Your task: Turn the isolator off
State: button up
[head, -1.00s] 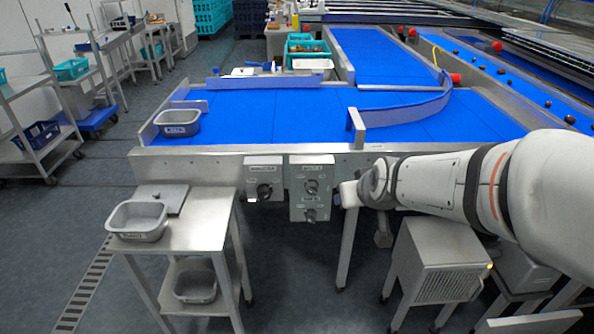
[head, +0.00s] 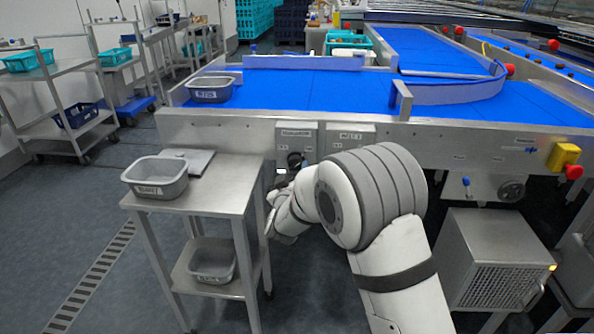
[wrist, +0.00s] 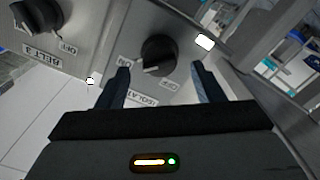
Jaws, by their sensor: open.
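The isolator box (head: 297,132) is a grey panel on the front of the blue-belted table, left of a second switch box. In the wrist view its black rotary knob (wrist: 159,54) lies beyond and between my open fingers, with ON, OFF and ISOLATOR labels around it. I cannot tell for sure which label the knob points at. My gripper (wrist: 160,80) is open, one finger on each side of the knob's outline, with nothing held; contact is not visible. In the head view my arm partly hides the knob, and my gripper (head: 284,175) is at the box.
The second box (head: 350,132) is close on the right; its black knob, marked BELT, shows in the wrist view (wrist: 36,15). A steel side table (head: 215,188) with a grey tub (head: 156,180) stands close on the left. A yellow-and-red stop button (head: 566,160) is far right.

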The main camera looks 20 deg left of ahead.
aim_at(295, 167)
jog(key=shift+x, duration=2.3)
jog(key=shift+c, duration=0.2)
jog(key=shift+d, duration=0.1)
jog(key=c, duration=0.9)
